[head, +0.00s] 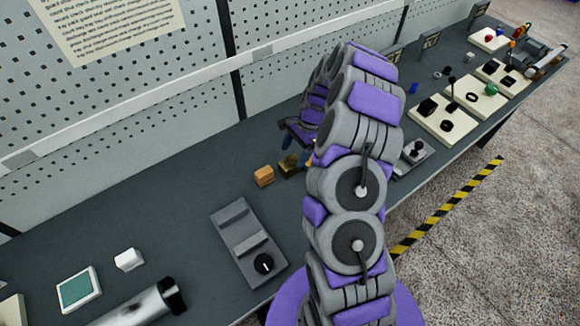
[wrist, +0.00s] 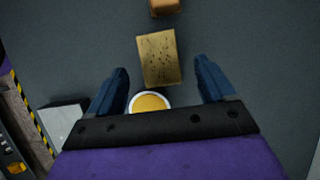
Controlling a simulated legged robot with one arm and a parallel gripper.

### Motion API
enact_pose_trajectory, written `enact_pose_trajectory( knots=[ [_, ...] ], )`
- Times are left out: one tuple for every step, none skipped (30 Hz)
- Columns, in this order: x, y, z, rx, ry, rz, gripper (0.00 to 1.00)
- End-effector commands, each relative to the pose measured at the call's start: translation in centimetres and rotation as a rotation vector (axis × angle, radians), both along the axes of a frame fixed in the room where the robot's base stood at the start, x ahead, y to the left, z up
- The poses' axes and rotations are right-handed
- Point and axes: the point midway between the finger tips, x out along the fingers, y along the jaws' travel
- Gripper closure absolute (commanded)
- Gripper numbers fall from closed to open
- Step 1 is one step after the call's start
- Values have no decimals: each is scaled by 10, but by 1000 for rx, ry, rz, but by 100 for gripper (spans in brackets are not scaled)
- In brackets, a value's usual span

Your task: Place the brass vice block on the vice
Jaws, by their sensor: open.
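The brass vice block (head: 289,165) lies on the dark bench, partly hidden behind my gripper (head: 291,148). In the wrist view the brass block (wrist: 158,58) is a speckled gold rectangle, slightly tilted, ahead of and between the lines of my two blue fingers. My gripper (wrist: 162,72) is open, with a gap on both sides of the block. I cannot tell its height above the bench. The vice (head: 233,229) appears to be the grey base with two raised bars and a black knob, left of and nearer than the block.
An orange-brown block (head: 263,176) sits just beside the brass one. A white cube (head: 128,260), a green-topped tile (head: 77,289) and a metal cylinder (head: 143,305) lie at the left. Several cream trays stand at the far right. A pegboard wall (head: 150,85) backs the bench.

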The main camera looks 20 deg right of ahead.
Motion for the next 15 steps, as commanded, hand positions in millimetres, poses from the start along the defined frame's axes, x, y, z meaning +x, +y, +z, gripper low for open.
enact_pose_trajectory(
  knots=[
    [-1, 2, -9, 1, 2, 1, 17],
    [-1, 3, -14, 1, 2, 0, 17],
    [-1, 5, -20, 0, 2, 0, 17],
    [-2, 7, -24, -1, 3, 0, 17],
    [-2, 9, -28, -1, 4, 1, 17],
    [-3, 10, -32, -1, 5, 1, 17],
    [-3, 11, -34, 0, 5, 1, 17],
    [-4, 12, -35, -1, 5, 1, 17],
    [-4, 12, -36, -1, 5, 1, 17],
    [-4, 12, -36, -1, 4, 1, 17],
    [-4, 12, -35, -1, 4, 1, 17],
    [-3, 12, -35, -1, 3, 0, 17],
    [-3, 12, -35, -1, 3, 0, 17],
    [-3, 12, -35, -1, 3, 0, 17],
    [-3, 12, -35, -2, 3, 0, 20]
  ],
)
